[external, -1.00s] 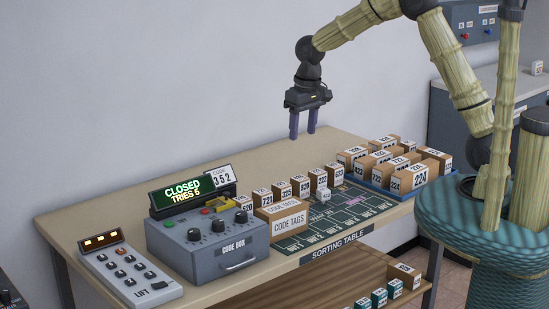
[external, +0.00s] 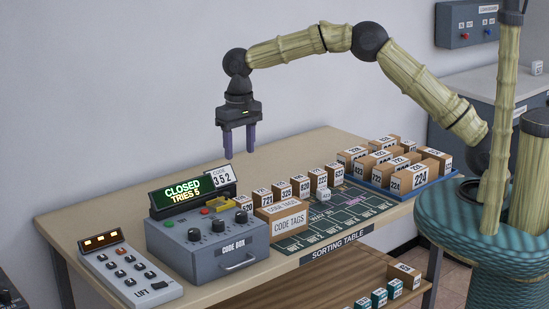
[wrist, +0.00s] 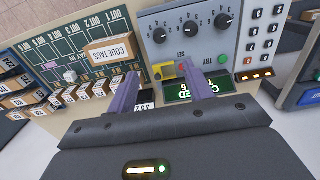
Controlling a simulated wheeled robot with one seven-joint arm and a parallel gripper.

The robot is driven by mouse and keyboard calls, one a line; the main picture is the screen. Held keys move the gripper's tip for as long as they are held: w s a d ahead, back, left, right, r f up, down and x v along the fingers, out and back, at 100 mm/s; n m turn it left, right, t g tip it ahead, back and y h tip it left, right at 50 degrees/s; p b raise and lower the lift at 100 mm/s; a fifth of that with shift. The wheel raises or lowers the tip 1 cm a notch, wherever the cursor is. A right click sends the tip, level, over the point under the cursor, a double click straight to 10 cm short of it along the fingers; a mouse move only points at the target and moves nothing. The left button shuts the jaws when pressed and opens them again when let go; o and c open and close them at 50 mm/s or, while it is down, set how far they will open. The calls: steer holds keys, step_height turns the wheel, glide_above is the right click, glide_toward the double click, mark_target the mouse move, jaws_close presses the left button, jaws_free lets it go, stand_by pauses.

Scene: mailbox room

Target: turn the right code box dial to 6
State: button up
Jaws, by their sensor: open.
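The grey code box (external: 205,250) stands at the near left of the sorting table, with three dark dials in a row on its sloped top. The right dial (external: 241,216) is the one nearest the code tags box; in the turned wrist view, the right dial (wrist: 160,35) is leftmost of the three. Its setting is too small to read. The box's display (external: 183,193) reads CLOSED, TRIES 5. A code card (external: 222,179) behind it reads 352. My gripper (external: 240,153) is open and empty, pointing down, above the card and clear of the box.
The lift keypad (external: 131,274) is left of the code box. A code tags box (external: 281,219), a row of small numbered boxes and the green sorting mat (external: 340,223) lie right of it. A blue tray (external: 376,187) holds several parcels. The table's back is clear.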

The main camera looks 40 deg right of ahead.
mark_target(241, 213)
step_height(241, 213, down, 17)
steer(key=p, duration=0.4)
steer(key=shift+f, duration=0.15)
steer(key=c, duration=1)
steer(key=shift+o, duration=0.2)
